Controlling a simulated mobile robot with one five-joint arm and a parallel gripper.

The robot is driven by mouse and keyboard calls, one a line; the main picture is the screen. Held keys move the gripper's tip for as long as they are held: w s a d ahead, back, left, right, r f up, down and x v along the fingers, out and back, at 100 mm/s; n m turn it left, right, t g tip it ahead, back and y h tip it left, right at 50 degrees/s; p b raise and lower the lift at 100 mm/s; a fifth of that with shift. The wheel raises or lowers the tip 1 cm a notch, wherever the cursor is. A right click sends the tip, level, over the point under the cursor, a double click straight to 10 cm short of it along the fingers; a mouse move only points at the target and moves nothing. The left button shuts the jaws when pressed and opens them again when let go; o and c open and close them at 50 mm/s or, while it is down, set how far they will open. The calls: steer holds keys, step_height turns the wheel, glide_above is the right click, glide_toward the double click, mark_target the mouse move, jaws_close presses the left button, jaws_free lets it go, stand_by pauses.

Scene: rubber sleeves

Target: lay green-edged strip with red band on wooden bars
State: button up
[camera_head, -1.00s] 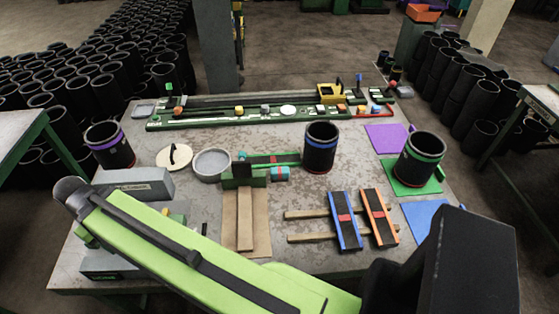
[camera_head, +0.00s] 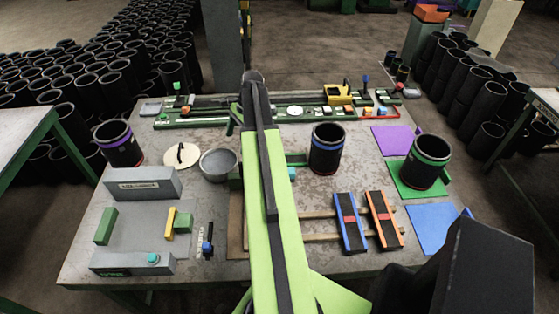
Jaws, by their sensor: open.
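The green-edged strip is mostly hidden behind my arm in the head view; only a short green-edged piece (camera_head: 297,159) shows between the arm and the blue-banded sleeve. Its red band is hidden. Two wooden bars (camera_head: 319,238) lie on the table at centre right, with their left ends near or behind my arm. A blue-edged strip (camera_head: 349,237) and an orange-edged strip (camera_head: 384,232), each with a red band, lie side by side across the bars. My gripper is hidden behind my raised green arm, so its jaws do not show.
A black sleeve with a blue band (camera_head: 326,148) stands beside the hidden strip. A grey bowl (camera_head: 218,165) is left of my arm. A green-banded sleeve (camera_head: 425,165) stands on a green mat (camera_head: 408,185) at right. A blue mat (camera_head: 432,221) is bare.

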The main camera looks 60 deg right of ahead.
steer(key=s+d+m, duration=0.3)
steer(key=s+d, duration=0.2)
steer(key=d, duration=0.3)
steer(key=r+m+t, duration=0.1)
steer(key=m+t, duration=0.1)
steer(key=m, duration=0.1)
glide_above(295, 160)
steer(key=shift+h, duration=0.3)
steer(key=b+x, duration=0.3)
steer(key=x, duration=0.1)
steer(key=b+x, duration=0.3)
steer(key=b, duration=0.1)
steer(key=d+b+x, duration=0.1)
steer(key=b+x, duration=0.3)
steer(key=shift+s+a+f, duration=0.15)
steer(key=shift+s+f, duration=0.1)
steer(key=shift+f, duration=0.35)
steer(key=shift+w+a+f, duration=0.1)
steer(key=shift+w+f, duration=0.05)
steer(key=b+x, duration=0.5)
steer(key=shift+f, duration=0.15)
steer(key=c, duration=1.6)
steer(key=shift+r, duration=0.2)
steer(key=shift+c, duration=0.2)
